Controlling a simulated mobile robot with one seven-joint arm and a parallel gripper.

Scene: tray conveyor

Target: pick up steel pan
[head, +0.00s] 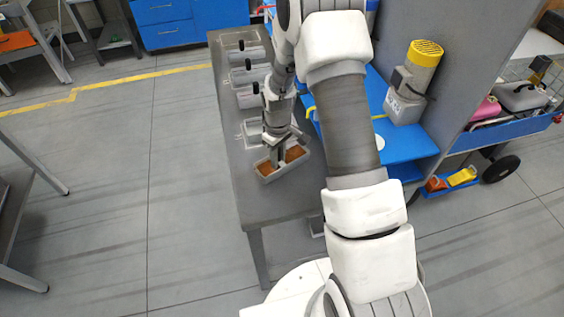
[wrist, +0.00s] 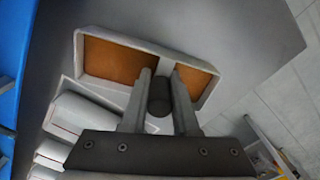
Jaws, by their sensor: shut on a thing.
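The steel pan (head: 285,173) is a grey rectangular tray with an orange-brown inside, at the near end of the grey table. It also shows in the wrist view (wrist: 148,47), slanted across the upper part. A dark round grip (wrist: 159,97) stands up at its middle. My gripper (head: 275,155) is over the pan, pointing down. In the wrist view my gripper (wrist: 162,86) has one finger on each side of the dark grip, shut on it. I cannot tell whether the pan's underside touches the table.
Several similar grey trays with black grips, such as one tray (head: 247,75), stand in a row farther along the table (head: 255,200). A blue bench (head: 405,145) with a grey and yellow motor (head: 410,90) is to the right. Open floor (head: 190,200) lies to the left.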

